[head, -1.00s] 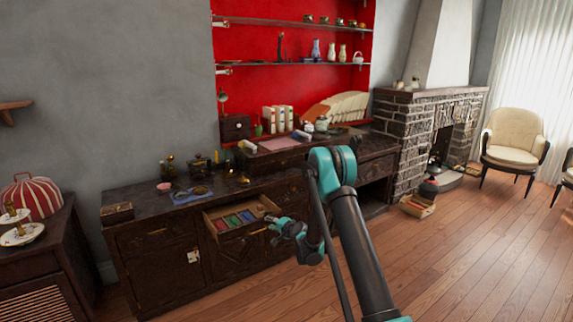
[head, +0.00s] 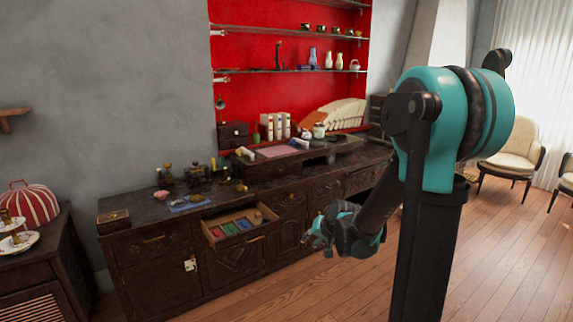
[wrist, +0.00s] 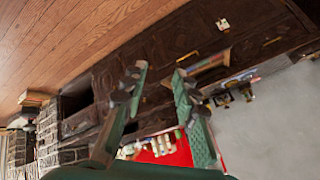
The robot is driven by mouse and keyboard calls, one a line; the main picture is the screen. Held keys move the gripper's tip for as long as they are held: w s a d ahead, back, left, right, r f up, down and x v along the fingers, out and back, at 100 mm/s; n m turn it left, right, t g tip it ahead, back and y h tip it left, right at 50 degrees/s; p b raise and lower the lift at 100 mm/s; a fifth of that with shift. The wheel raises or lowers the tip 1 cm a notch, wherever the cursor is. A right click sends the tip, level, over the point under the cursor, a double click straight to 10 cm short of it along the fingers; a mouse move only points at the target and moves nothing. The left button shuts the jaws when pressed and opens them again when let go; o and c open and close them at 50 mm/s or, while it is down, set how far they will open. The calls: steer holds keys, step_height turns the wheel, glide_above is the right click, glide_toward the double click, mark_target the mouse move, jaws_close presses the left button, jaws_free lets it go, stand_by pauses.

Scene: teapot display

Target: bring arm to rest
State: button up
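My gripper (head: 314,236) hangs in front of the dark cabinet (head: 150,275), to the right of its open drawer (head: 262,222). It is apart from the cabinet and drawer. In the wrist view the two fingers of my gripper (wrist: 160,76) stand apart with nothing between them. My arm is bent, with its large teal joint high on the right of the head view, hiding part of the fireplace.
The open drawer holds red, green and blue items. A teapot (head: 197,172), a blue cloth (head: 190,203) and a small box (head: 113,220) are on the cabinet top. Cream chairs (head: 513,153) stand at the right. Wooden floor (head: 330,285) is clear in front of the cabinet.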

steer(key=s+d+f+n+g+h, duration=0.1)
steer(key=s+d, duration=0.4)
steer(key=s, duration=0.7)
steer(key=s+d+f+n+g+h, duration=0.1)
steer(key=s+d, duration=0.4)
steer(key=s, duration=0.6)
steer(key=shift+s+d+f+g+h, duration=0.2)
steer(key=shift+s+f+g+h, duration=0.2)
steer(key=shift+f+h, duration=0.45)
steer(key=shift+w+a+r, duration=0.1)
